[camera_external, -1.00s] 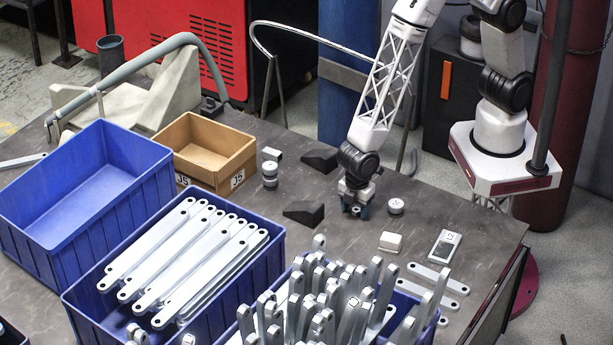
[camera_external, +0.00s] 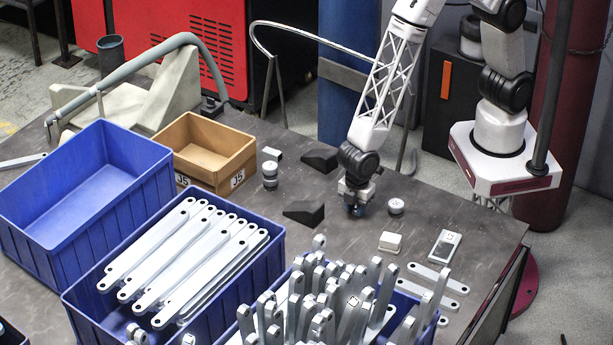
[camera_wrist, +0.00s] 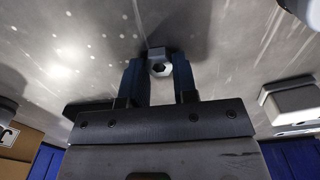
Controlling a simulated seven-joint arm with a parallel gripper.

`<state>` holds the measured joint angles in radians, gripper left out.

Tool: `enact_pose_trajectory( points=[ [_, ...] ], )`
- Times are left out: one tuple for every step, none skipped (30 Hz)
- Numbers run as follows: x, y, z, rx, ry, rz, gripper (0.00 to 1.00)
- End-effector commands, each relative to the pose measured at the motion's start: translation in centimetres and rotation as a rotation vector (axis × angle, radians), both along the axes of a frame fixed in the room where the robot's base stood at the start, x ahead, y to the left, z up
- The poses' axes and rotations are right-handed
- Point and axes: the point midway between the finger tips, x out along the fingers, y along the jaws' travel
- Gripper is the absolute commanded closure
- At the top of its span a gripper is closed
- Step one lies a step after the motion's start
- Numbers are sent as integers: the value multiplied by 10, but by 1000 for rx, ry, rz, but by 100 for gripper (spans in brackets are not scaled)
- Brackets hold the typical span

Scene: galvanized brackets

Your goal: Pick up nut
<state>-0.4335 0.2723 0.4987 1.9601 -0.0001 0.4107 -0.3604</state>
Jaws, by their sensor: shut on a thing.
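The nut (camera_wrist: 159,68) is a small grey metal piece with a round hole. In the wrist view it sits between the two blue fingers of my gripper (camera_wrist: 159,76), near their tips. My gripper is shut on it. In the external view my gripper (camera_external: 356,208) points down, low at the table top between a black wedge and a small grey cylinder. The nut is hidden there by the fingers. I cannot tell whether the nut touches the table.
Close by are a black wedge (camera_external: 304,213), a second black wedge (camera_external: 320,160), a grey cylinder (camera_external: 396,206) and a white block (camera_external: 390,242). A blue crate of brackets (camera_external: 75,300) and a cardboard box (camera_external: 205,152) stand left. Bare table (camera_external: 450,215) lies to the right.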

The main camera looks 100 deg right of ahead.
Motion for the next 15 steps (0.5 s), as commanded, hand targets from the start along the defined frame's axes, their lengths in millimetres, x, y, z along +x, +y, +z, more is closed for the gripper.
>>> enact_pose_trajectory(
  points=[
    [0,0,1,0,0,0,96],
    [0,0,2,1,-1,0,96],
    [0,0,3,1,-1,0,96],
    [0,0,5,1,-1,0,96],
    [0,0,6,1,-1,0,96],
    [0,0,8,1,-1,0,96],
    [0,0,10,1,-1,0,96],
    [0,0,12,1,-1,0,96],
    [0,0,16,1,-2,0,96],
    [0,0,18,1,-2,0,96],
    [0,0,22,1,-2,0,96],
    [0,0,27,1,-2,0,96],
    [0,0,30,1,-2,0,96],
    [0,0,34,1,-2,0,96],
    [-3,-1,36,1,-1,0,96]
  ],
)
